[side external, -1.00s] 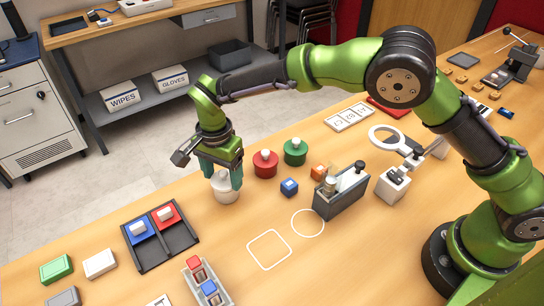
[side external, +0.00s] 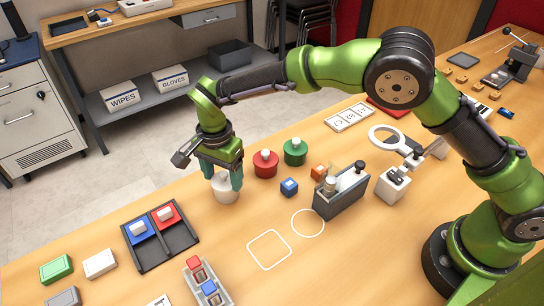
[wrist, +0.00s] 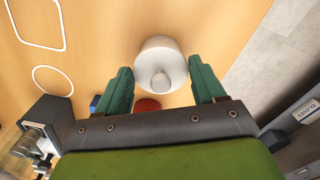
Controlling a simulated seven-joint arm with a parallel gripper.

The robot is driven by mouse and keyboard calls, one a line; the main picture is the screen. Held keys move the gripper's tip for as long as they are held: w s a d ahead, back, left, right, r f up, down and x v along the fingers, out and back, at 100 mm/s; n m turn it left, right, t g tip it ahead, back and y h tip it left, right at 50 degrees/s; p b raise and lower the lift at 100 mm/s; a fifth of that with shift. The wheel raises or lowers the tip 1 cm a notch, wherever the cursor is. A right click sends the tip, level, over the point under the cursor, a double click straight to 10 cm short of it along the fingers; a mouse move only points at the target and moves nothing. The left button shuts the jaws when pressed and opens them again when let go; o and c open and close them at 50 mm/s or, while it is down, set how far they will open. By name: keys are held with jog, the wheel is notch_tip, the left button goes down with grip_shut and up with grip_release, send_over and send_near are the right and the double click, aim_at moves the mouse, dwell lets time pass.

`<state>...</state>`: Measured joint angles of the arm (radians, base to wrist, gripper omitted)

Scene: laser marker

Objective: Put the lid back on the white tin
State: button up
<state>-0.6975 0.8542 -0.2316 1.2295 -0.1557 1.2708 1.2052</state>
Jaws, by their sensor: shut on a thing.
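The white tin (side external: 226,192) stands upright on the wooden table, left of the red tin. My gripper (side external: 222,180) is directly above it, pointing down, with its green fingers on either side of the tin's top. The white lid with its round knob (wrist: 160,79) shows between the fingers in the wrist view. My gripper (wrist: 162,88) is shut on the lid. The lid is over the tin; the fingers hide part of the rim, so I cannot tell whether it is fully seated.
A red tin (side external: 265,164) and a green tin (side external: 295,152) stand close on the right, with a blue cube (side external: 289,187) nearby. A black two-compartment tray (side external: 151,256) holds blue and red blocks at left. The table between tray and white tin is clear.

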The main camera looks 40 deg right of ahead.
jog(key=o, duration=1.1)
jog(key=shift+r, duration=0.1)
jog(key=shift+r, duration=3.45)
grip_shut()
jog(key=shift+f, duration=0.2)
